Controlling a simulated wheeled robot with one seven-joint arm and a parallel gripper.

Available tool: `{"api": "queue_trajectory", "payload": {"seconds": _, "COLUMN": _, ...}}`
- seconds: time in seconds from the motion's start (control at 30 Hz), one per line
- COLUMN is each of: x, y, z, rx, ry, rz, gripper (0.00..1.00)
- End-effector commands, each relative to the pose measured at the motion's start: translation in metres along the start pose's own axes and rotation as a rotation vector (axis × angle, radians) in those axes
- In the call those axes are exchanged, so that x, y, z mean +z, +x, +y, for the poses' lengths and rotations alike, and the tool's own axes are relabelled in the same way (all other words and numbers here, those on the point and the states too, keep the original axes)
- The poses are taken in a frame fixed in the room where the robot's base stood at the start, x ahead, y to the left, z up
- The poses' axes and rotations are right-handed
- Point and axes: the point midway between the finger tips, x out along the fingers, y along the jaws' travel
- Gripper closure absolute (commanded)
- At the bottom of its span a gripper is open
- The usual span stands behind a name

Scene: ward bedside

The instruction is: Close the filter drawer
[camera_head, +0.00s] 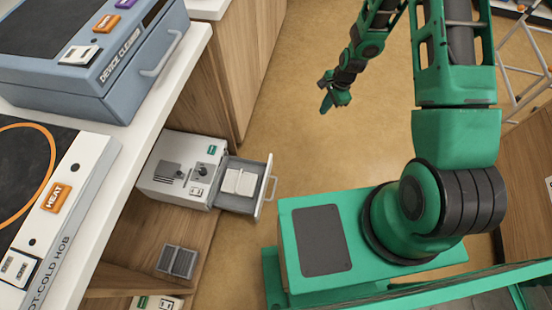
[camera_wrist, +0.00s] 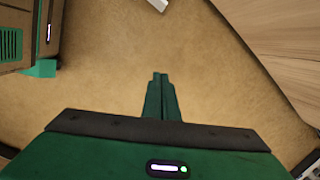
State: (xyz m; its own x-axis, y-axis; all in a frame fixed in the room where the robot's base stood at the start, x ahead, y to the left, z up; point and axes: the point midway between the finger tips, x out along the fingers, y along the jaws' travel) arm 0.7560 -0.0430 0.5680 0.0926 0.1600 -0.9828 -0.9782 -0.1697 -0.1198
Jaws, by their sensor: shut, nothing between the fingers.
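The filter drawer (camera_head: 235,203) is pulled out from the right side of a small white device (camera_head: 180,200) on a low wooden shelf. A pale filter block (camera_head: 239,182) lies inside it, and a grey bar handle (camera_head: 271,188) is on its outer end. My gripper (camera_head: 326,106) is up and to the right of the drawer in the head view, over the floor and apart from it. In the wrist view my gripper (camera_wrist: 160,76) points over bare floor with its fingers together and nothing between them. The drawer cannot be made out in the wrist view.
A white counter (camera_head: 185,62) above the shelf carries a blue device cleaner (camera_head: 110,70) and a hot-cold hob (camera_head: 60,190). A grey ribbed item (camera_head: 177,262) lies on the shelf. Wooden cabinets (camera_head: 235,60) stand behind. The floor (camera_head: 300,150) right of the drawer is clear.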

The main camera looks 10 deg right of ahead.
Motion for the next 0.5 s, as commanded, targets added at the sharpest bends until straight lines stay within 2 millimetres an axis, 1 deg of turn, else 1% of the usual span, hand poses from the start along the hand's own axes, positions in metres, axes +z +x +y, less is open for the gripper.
{"api": "queue_trajectory", "payload": {"seconds": 0.03, "x": 0.008, "y": 0.026, "z": 0.005, "rx": 0.003, "ry": 0.039, "rz": -0.019, "gripper": 1.0}}
{"api": "queue_trajectory", "payload": {"seconds": 0.07, "x": 0.013, "y": 0.039, "z": 0.005, "rx": -0.001, "ry": 0.065, "rz": -0.03, "gripper": 1.0}}
{"api": "queue_trajectory", "payload": {"seconds": 0.1, "x": 0.02, "y": 0.056, "z": 0.007, "rx": -0.005, "ry": 0.1, "rz": -0.046, "gripper": 1.0}}
{"api": "queue_trajectory", "payload": {"seconds": 0.17, "x": 0.03, "y": 0.082, "z": 0.012, "rx": -0.009, "ry": 0.155, "rz": -0.067, "gripper": 1.0}}
{"api": "queue_trajectory", "payload": {"seconds": 0.2, "x": 0.036, "y": 0.099, "z": 0.015, "rx": -0.011, "ry": 0.193, "rz": -0.081, "gripper": 1.0}}
{"api": "queue_trajectory", "payload": {"seconds": 0.27, "x": 0.048, "y": 0.123, "z": 0.022, "rx": -0.014, "ry": 0.251, "rz": -0.105, "gripper": 1.0}}
{"api": "queue_trajectory", "payload": {"seconds": 0.3, "x": 0.054, "y": 0.139, "z": 0.026, "rx": -0.015, "ry": 0.288, "rz": -0.119, "gripper": 1.0}}
{"api": "queue_trajectory", "payload": {"seconds": 0.4, "x": 0.07, "y": 0.172, "z": 0.038, "rx": -0.018, "ry": 0.376, "rz": -0.15, "gripper": 1.0}}
{"api": "queue_trajectory", "payload": {"seconds": 0.5, "x": 0.082, "y": 0.197, "z": 0.049, "rx": -0.018, "ry": 0.448, "rz": -0.174, "gripper": 1.0}}
